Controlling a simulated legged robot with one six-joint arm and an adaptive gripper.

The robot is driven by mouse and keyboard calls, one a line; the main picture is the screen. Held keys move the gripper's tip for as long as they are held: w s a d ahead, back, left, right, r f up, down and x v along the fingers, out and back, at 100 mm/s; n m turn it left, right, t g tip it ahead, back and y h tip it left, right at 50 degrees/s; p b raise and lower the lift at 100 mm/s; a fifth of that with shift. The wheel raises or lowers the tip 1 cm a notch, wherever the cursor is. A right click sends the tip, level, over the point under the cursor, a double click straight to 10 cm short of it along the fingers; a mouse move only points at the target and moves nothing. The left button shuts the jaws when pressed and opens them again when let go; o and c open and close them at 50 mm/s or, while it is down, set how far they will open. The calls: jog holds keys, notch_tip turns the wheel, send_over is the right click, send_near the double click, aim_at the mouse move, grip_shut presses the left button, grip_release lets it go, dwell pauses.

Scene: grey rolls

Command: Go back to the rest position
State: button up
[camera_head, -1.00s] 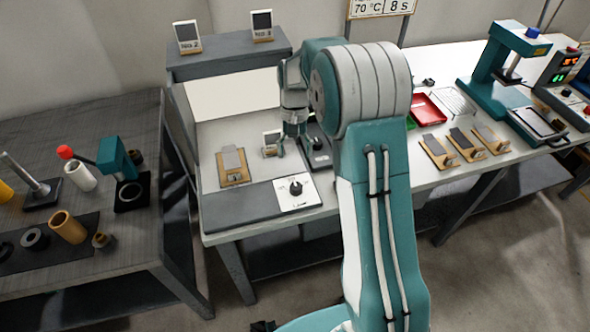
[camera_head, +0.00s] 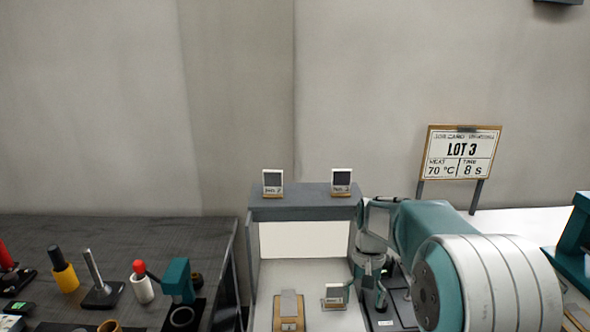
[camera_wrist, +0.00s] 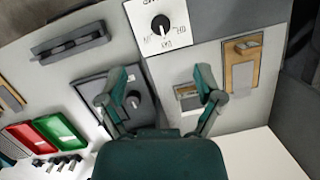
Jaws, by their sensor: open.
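My gripper (camera_wrist: 162,100) shows from above in the wrist view, its two teal fingers spread apart with nothing between them.
A grey shelf (camera_head: 300,204) with two small framed cards stands behind the bench. A LOT 3 sign (camera_head: 459,154) is at the right. A dark table (camera_head: 110,240) with tools is at the left. Red (camera_wrist: 30,136) and green (camera_wrist: 62,132) trays lie at the wrist view's left.

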jog(key=s+r+n+t, duration=0.1)
jog(key=s+r+t, duration=0.3)
jog(key=s+r, duration=0.6)
jog(key=s+n+t+h, duration=0.1)
jog(key=s+t, duration=0.3)
jog(key=s, duration=0.9)
jog(key=shift+a+n+t, duration=0.3)
jog(key=shift+a, duration=0.15)
